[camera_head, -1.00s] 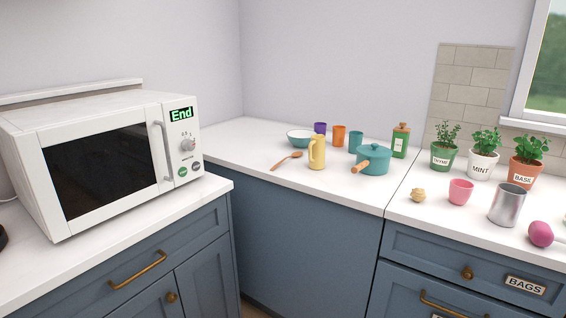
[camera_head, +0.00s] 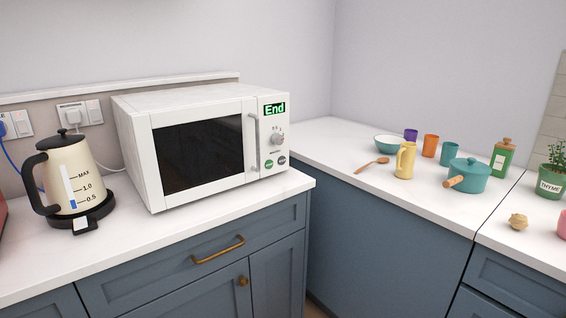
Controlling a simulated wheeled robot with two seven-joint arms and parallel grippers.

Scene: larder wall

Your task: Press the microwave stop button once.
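The white microwave (camera_head: 200,100) stands on the left counter with its dark-windowed door shut. Its display (camera_head: 274,109) reads "End" in green. Below the display is a round dial (camera_head: 276,139). Under the dial sit two small round buttons, a green one (camera_head: 269,164) on the left and a dark grey one (camera_head: 282,160) on the right. Their labels are too small to read. Neither of my grippers shows in the view.
A cream kettle (camera_head: 70,175) stands on its black base left of the microwave. The white counter (camera_head: 215,205) in front of the microwave is clear. A wooden spoon (camera_head: 371,165), yellow jug (camera_head: 405,160) and teal pot (camera_head: 467,175) stand on the right counter.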

